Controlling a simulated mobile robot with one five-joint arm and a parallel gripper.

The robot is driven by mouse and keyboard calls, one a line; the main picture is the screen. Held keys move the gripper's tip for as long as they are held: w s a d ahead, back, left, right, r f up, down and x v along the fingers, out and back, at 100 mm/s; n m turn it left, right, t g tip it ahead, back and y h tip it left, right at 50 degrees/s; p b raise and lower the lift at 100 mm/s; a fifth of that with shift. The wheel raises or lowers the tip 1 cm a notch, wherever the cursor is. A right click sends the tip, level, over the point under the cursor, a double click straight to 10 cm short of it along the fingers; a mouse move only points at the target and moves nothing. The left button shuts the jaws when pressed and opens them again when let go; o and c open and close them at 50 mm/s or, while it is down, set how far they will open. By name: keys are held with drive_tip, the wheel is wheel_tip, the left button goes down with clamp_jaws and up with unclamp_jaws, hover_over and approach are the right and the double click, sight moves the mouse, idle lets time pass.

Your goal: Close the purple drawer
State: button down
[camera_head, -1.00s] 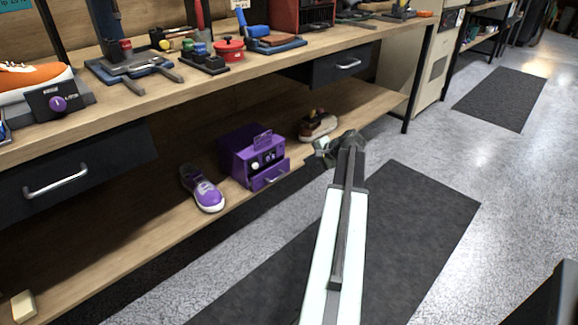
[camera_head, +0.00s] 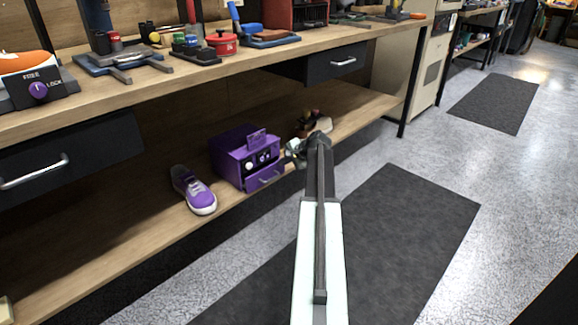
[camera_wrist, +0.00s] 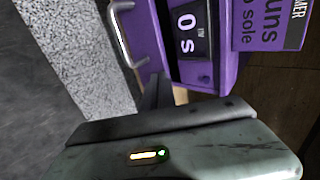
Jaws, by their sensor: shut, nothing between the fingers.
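A purple box (camera_head: 232,158) stands on the lower wooden shelf of the bench. Its low purple drawer (camera_head: 265,178) sticks out a little at the front and has a light handle. In the wrist view the drawer's metal handle (camera_wrist: 121,38) and purple front are close, at the upper left of the fingers. My gripper (camera_head: 294,149) is just right of the box, around the level of its front panel. In the wrist view my gripper (camera_wrist: 157,92) looks shut and empty. Whether its fingers touch the drawer or box cannot be told.
A purple sneaker (camera_head: 194,191) lies on the shelf left of the box. Another shoe (camera_head: 314,121) is partly hidden behind my arm. The bench top (camera_head: 205,76) overhangs the shelf. The floor mat (camera_head: 400,215) in front is clear.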

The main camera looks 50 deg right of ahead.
drive_tip(key=shift+w, duration=0.1)
drive_tip(key=w, duration=0.3)
drive_tip(key=shift+d, duration=0.15)
idle(0.4)
drive_tip(key=s+f+p+v, duration=0.2)
drive_tip(key=p+v, duration=0.5)
drive_tip(key=v, duration=0.6)
